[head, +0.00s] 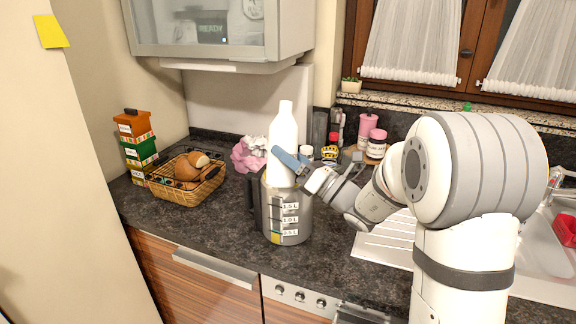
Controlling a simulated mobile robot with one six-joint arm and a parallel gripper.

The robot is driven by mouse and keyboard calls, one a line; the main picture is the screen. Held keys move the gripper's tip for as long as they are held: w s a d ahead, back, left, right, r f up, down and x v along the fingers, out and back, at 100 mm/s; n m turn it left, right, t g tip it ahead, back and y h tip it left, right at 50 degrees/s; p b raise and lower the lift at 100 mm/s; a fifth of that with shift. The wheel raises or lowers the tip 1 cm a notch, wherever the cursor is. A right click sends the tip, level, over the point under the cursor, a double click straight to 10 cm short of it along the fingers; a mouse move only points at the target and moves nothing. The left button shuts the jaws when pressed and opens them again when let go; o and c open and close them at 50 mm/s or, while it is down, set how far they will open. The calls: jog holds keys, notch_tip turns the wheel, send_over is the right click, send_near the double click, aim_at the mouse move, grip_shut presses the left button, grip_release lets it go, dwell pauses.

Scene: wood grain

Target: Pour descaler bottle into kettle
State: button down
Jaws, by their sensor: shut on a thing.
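The descaler bottle (283,135) is a white bottle with a narrow neck, standing upright in the head view. My gripper (289,160) reaches in from the right and is shut on its lower body. The kettle (286,222) is a metallic jug on the dark counter, with level marks and a dark handle on its left. The bottle is directly above or just behind the kettle's top in this view; I cannot tell the depth between them. The kettle's opening is largely hidden by the bottle and my gripper.
A wicker basket (200,193) with bread and a stack of coloured boxes (137,145) stand on the left. A pink cloth (249,155) lies behind the kettle. Jars, including a pink-lidded one (376,146), stand at the back. A sink (543,262) is right. A wall cabinet (215,30) hangs above.

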jog(key=shift+w+f+n+b, duration=0.2)
jog(key=shift+n+b, duration=0.2)
jog(key=shift+b, duration=0.3)
jog(key=n+b, duration=0.1)
jog(key=w+n+g+y+b, duration=0.1)
jog(key=b, duration=0.1)
jog(key=w+n+g+y+b, duration=0.1)
jog(key=shift+w+d+f+n, duration=0.25)
jog(key=shift+d+f+n, duration=0.05)
jog(key=shift+f+n, duration=0.1)
jog(key=shift+w+r+n+g+y+b, duration=0.15)
jog(key=shift+w+n+g+y+b, duration=0.2)
jog(key=shift+n+b, duration=0.2)
jog(key=shift+w+r+n, duration=0.1)
jog(key=shift+r+n, duration=0.05)
jog(key=shift+n, duration=0.1)
jog(key=shift+r+g, duration=0.2)
jog(key=shift+g, duration=0.05)
jog(key=shift+w+d+f+n+g+y+b, duration=0.1)
jog(key=shift+w+f+n+g+y+b, duration=0.25)
jog(key=shift+n+b, duration=0.35)
jog(key=shift+w+g, duration=0.15)
jog(key=shift+g, duration=0.1)
jog(key=shift+r, duration=0.2)
